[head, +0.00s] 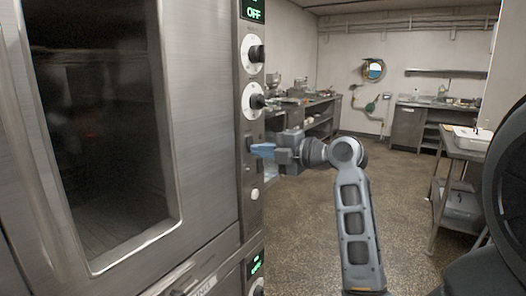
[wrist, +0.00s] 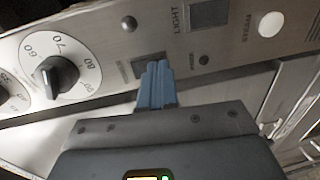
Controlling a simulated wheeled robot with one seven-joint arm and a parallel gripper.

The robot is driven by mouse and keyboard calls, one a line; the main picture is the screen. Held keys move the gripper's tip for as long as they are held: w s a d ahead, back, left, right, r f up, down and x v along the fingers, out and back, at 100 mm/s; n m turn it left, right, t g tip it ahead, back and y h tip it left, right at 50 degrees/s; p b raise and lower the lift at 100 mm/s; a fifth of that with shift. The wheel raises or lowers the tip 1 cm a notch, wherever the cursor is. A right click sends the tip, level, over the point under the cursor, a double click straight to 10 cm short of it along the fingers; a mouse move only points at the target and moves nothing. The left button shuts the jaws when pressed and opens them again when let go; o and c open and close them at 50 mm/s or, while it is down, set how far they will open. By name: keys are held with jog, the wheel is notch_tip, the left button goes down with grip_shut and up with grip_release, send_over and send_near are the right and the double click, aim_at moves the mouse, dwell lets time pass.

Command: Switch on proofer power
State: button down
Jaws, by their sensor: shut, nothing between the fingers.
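The proofer's control panel (head: 247,120) is a narrow upright metal strip beside the glass door. A green display (head: 253,10) at its top reads OFF. My gripper (head: 258,150) is shut and empty, its blue fingers pointing at the panel below the lower dial. In the wrist view, my fingertips (wrist: 157,66) are over the lower part of a dark rocker switch (wrist: 148,60), partly hiding it. I cannot tell whether they touch it. Another rocker switch (wrist: 209,13) is labelled LIGHT.
Two dials (head: 254,53) (head: 254,101) are above my gripper, and a white button (head: 254,194) is below it. A second green display (head: 255,265) is lower down. The floor (head: 310,220) between is open.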

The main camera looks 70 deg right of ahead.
jog(key=f+b+v, duration=0.1)
jog(key=b+v, duration=0.2)
jog(key=v, duration=0.4)
jog(key=shift+s+r, duration=0.3)
jog(key=shift+r, duration=0.05)
dwell(0.6)
